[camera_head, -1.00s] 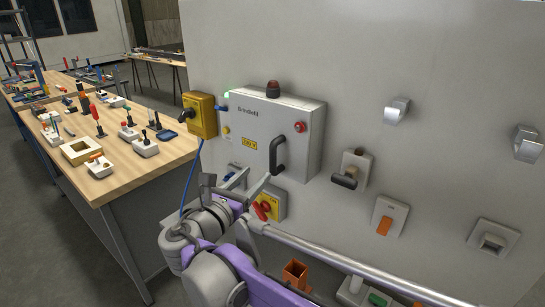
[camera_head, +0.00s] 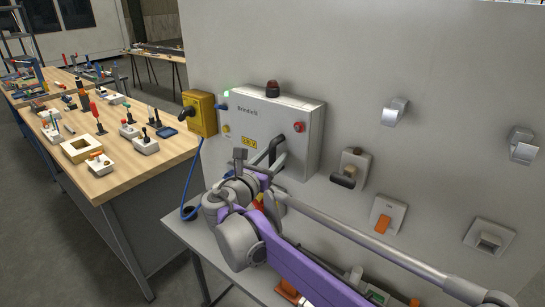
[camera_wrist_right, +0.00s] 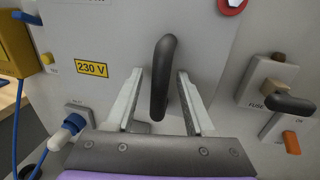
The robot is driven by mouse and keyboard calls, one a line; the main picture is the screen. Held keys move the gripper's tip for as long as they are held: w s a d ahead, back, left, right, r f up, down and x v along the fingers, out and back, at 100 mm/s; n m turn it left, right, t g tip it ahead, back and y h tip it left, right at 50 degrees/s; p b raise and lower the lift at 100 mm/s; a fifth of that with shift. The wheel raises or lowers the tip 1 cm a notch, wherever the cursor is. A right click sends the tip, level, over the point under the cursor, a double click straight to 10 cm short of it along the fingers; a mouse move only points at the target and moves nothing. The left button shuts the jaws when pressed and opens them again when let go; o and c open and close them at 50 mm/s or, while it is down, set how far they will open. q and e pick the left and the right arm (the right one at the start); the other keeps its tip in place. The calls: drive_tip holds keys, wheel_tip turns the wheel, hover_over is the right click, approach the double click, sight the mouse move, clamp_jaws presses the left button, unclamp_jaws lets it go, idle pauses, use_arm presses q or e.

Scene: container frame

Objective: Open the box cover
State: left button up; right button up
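The box (camera_head: 262,112) is a grey wall-mounted cabinet with a 230 V label, and its front cover looks shut. The cover's black handle (camera_head: 277,150) is partly hidden behind my right gripper (camera_head: 257,164) in the head view. In the right wrist view the handle (camera_wrist_right: 162,75) stands upright between the two spread, pale fingers of my right gripper (camera_wrist_right: 160,82). Gaps show on both sides of the handle, so the gripper is open around it without a visible grip. My left gripper is not in view.
A yellow switch box (camera_head: 201,113) with a blue cable is left of the box. A fuse switch (camera_head: 350,168) and an orange switch (camera_head: 387,216) are on the panel to the right. A grey ledge (camera_head: 190,233) lies below. A wooden workbench (camera_head: 112,172) with small items stands at left.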

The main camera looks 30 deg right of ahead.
clamp_jaws()
idle(1.2)
